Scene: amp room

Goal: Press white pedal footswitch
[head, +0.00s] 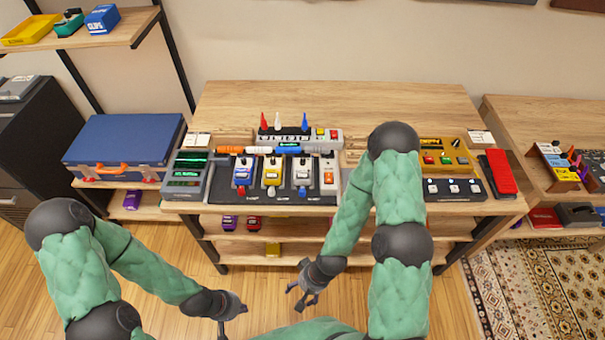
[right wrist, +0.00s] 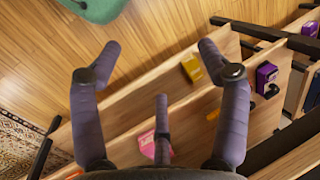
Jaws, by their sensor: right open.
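A white pedal (head: 302,173) stands upright on the dark pedalboard (head: 262,193) at the middle of the table, with a footswitch at its lower end. A blue pedal (head: 244,173) and a yellow pedal (head: 272,173) stand to its left, and a pale pedal with a red switch (head: 328,175) stands to its right. My right gripper (head: 303,293) is open and empty, low in front of the table; its spread fingers also fill the right wrist view (right wrist: 160,75). My left gripper (head: 234,316) hangs low at the left, away from the pedals; its finger opening is unclear.
The wooden table (head: 330,97) has a bare back strip. A grey device with green screens (head: 187,172) stands left of the board; a yellow unit (head: 446,157) and a red pedal (head: 500,171) are right. Shelves below hold a yellow pedal (right wrist: 193,68) and a purple pedal (right wrist: 266,76).

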